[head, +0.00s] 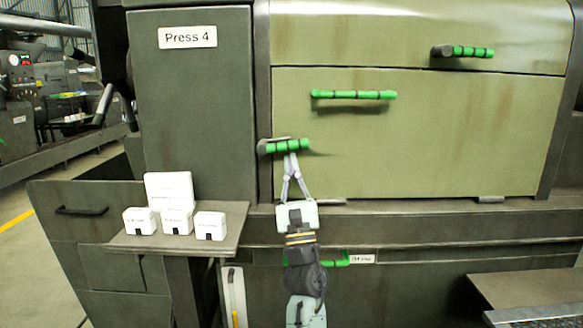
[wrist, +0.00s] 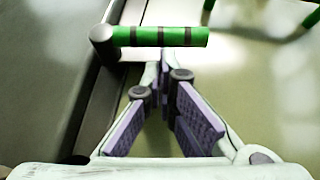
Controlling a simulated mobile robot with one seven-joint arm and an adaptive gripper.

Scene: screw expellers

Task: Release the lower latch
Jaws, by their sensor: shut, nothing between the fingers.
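The lower latch (head: 287,146) is a dark-ended handle with a green, black-banded grip at the left edge of the lower green door (head: 430,150). It lies nearly level, its grip pointing right. In the wrist view the latch (wrist: 160,37) crosses the upper middle. My gripper (head: 291,157) is just below the latch in the head view. In the wrist view my gripper's fingertips (wrist: 163,58) meet right at the underside of the grip, with nothing between them. I cannot tell whether they touch it. The lower door looks closed.
An upper latch (head: 466,52) sits on the upper panel, and a fixed green handle (head: 353,95) is on the lower door. A shelf (head: 125,239) with several white boxes juts out at lower left. A step (head: 530,290) is at lower right.

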